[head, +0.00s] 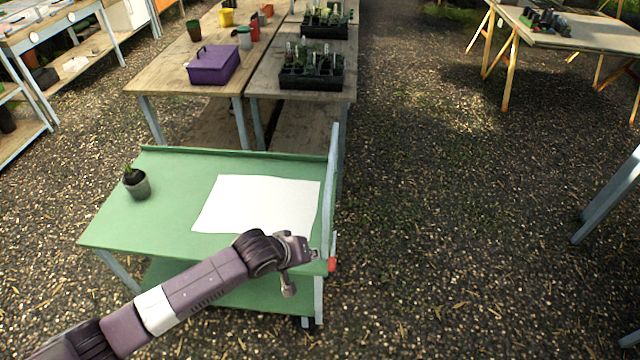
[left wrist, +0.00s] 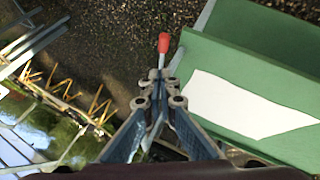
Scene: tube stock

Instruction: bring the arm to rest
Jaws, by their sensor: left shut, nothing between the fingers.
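My left arm reaches in from the lower left of the head view. My left gripper (head: 314,254) is at the near right corner of the green cart (head: 165,225), beside the cart's pale blue rail (head: 333,170). In the left wrist view the fingers of the gripper (left wrist: 158,80) are closed together with nothing between them. A red tip (left wrist: 164,42) shows just beyond the fingertips; it also shows at the cart's corner in the head view (head: 332,265). I cannot tell whether the fingers touch it. My right gripper is in neither view.
A white sheet (head: 262,203) and a potted plant (head: 137,184) are on the cart. Behind stand wooden tables with a purple box (head: 214,65) and black seedling trays (head: 311,72). Gravel ground right of the cart is mostly free. A blue-grey leg (head: 608,200) stands at the right edge.

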